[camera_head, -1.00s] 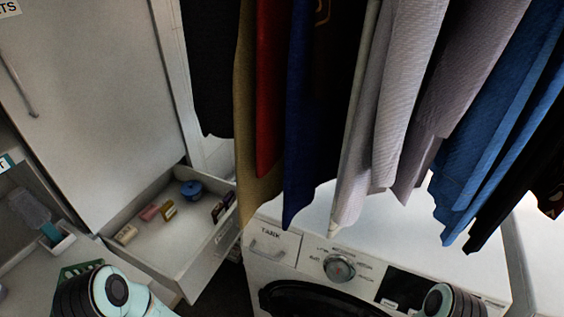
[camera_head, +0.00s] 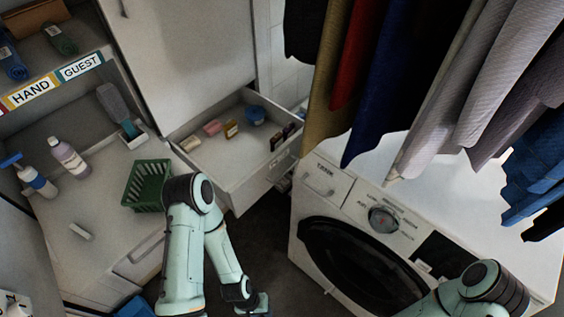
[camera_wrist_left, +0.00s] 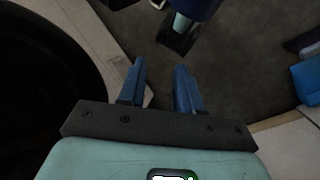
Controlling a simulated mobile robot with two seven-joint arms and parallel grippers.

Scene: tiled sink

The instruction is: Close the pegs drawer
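An open white drawer (camera_head: 258,186) sticks out below the tall white cabinet, left of the washing machine. A label shows on its front, but I cannot read it. Inside lie a blue round tin (camera_head: 255,115), a pink item (camera_head: 212,128), a yellow-brown item (camera_head: 231,129) and dark items (camera_head: 284,136). My left gripper (camera_head: 258,304) is low over the floor, in front of the drawer and apart from it. The left wrist view shows its blue fingers (camera_wrist_left: 159,66) apart with nothing between them. My right arm is at the lower right; its gripper is out of view.
A washing machine (camera_head: 328,215) stands right of the drawer, with clothes hanging above. A counter on the left holds a green basket (camera_head: 147,185) and bottles (camera_head: 69,158). A blue object (camera_head: 134,307) sits low at the left. Dark floor lies open between counter and washer.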

